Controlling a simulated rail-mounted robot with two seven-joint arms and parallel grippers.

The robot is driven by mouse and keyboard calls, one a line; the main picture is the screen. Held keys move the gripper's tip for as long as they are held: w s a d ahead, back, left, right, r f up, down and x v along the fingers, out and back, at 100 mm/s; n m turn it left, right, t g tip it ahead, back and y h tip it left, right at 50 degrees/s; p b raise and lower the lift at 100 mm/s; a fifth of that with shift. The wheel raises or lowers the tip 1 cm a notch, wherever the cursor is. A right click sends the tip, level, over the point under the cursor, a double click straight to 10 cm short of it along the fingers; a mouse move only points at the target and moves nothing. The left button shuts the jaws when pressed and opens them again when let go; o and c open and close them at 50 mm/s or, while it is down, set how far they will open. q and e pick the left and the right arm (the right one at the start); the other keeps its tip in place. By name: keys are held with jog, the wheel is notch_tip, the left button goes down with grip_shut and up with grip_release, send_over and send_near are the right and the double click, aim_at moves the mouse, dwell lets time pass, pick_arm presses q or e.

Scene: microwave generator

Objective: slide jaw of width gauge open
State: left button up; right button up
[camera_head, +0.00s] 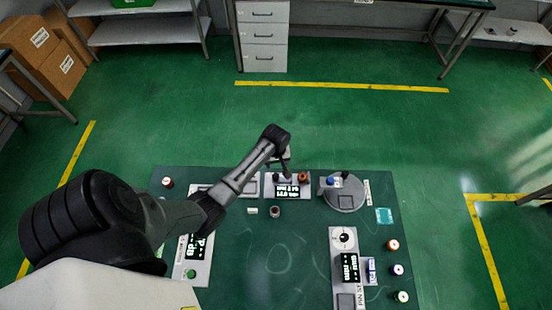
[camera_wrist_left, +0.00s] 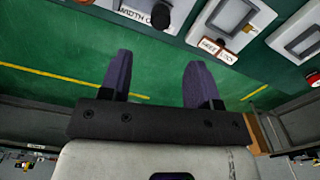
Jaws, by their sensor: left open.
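The width gauge (camera_head: 268,192) is a pale block with a lit display at the back of the green work table, with a dark knob and a brown-red knob on top. My left gripper (camera_head: 286,158) hangs just above and behind it and hides part of its back. In the left wrist view, a panel with a partly readable "WIDTH" label (camera_wrist_left: 133,13) and a black knob (camera_wrist_left: 161,16) shows at the top edge, beyond the fingertips. There my left gripper (camera_wrist_left: 159,72) is open, with two dark fingers apart and nothing between them. My right gripper is in neither view.
A round grey plate (camera_head: 345,200) stands right of the gauge. A display unit (camera_head: 349,268) stands front right, beside several small coloured-top cylinders. Another display unit (camera_head: 194,268) is at left. The table's middle is clear.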

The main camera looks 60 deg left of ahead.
pick_arm(q)
notch_tip(320, 180, up, 2)
dwell(0.5)
dwell(0.4)
